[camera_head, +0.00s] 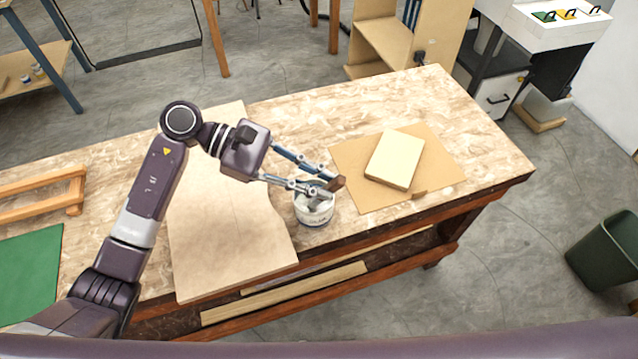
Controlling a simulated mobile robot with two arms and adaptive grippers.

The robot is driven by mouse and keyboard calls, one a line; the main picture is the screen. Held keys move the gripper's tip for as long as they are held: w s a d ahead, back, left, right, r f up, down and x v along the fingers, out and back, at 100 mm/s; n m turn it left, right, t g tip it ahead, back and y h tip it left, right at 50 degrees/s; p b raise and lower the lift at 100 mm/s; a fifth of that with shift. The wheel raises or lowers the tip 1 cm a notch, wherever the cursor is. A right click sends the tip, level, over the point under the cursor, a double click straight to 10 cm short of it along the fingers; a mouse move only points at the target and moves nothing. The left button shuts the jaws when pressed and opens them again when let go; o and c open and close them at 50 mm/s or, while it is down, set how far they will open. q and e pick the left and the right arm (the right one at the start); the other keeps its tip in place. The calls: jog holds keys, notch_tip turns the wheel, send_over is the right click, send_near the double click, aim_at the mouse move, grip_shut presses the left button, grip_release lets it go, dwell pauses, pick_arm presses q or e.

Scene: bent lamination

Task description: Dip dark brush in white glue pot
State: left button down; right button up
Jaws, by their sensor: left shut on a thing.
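The white glue pot (316,213) stands on the workbench, at the right edge of a large pale board. My left gripper (326,184) is over the pot, shut on the dark brush (338,183). The brush's brown handle end shows between the fingertips. The rest of the brush is hidden by the fingers and the pot rim, so I cannot tell how deep the bristles are. My right gripper is not in view.
The workbench (480,150) holds a large pale board (225,235), a thin brown sheet (437,162) with a pale block (396,158) on it, a green mat (30,272) and a wooden frame (40,205). A green bin (605,250) stands on the floor at right.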

pick_arm(q)
notch_tip(320, 180, up, 8)
jog(key=p, duration=0.2)
dwell(0.6)
dwell(0.6)
